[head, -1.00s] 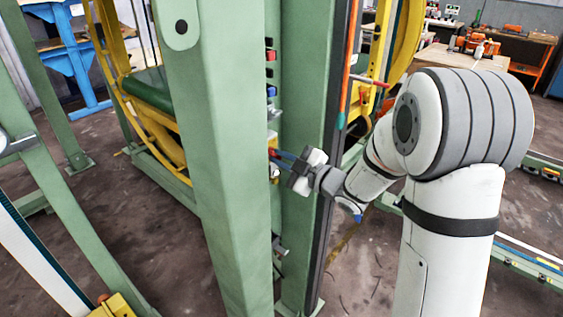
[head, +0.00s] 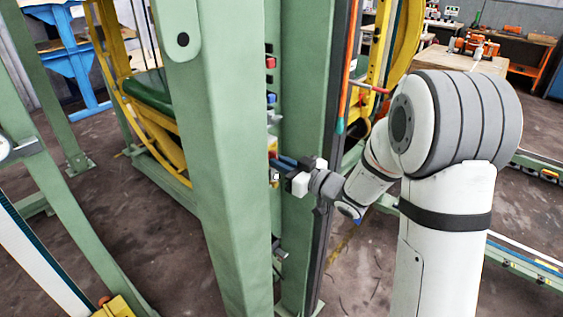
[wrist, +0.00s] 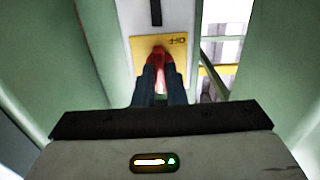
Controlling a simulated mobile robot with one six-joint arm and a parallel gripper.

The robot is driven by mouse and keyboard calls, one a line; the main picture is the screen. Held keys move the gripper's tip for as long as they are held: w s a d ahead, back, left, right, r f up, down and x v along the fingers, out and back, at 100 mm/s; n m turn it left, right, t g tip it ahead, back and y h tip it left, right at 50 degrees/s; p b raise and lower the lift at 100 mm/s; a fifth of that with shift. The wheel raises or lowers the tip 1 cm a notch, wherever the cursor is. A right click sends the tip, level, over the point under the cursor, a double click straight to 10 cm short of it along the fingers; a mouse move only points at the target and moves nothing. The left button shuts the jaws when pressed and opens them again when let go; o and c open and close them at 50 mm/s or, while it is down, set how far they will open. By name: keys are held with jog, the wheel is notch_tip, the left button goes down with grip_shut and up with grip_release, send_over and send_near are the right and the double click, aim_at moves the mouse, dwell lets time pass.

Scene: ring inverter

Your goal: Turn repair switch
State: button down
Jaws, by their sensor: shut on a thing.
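The repair switch is a red knob (wrist: 159,56) on a yellow plate (wrist: 143,50) with dark markings at its upper right, seen in the wrist view. My gripper (wrist: 160,80) is shut on the red knob, with one dark finger on each side of it. The fingers hide part of the knob. In the head view, my gripper (head: 277,162) reaches in between the green posts to the yellow plate, which is mostly hidden there.
A broad green post (head: 215,170) stands just left of my gripper, and another green post (head: 305,130) stands behind it. A red button (head: 270,62) and a blue button (head: 271,98) sit above the gripper. A yellow wheel (head: 405,45) is at the back.

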jog(key=shift+f, duration=0.15)
dwell(0.4)
jog(key=c, duration=1.5)
grip_release()
jog(key=b+v, duration=0.1)
jog(key=v, duration=0.7)
jog(key=shift+w, duration=0.1)
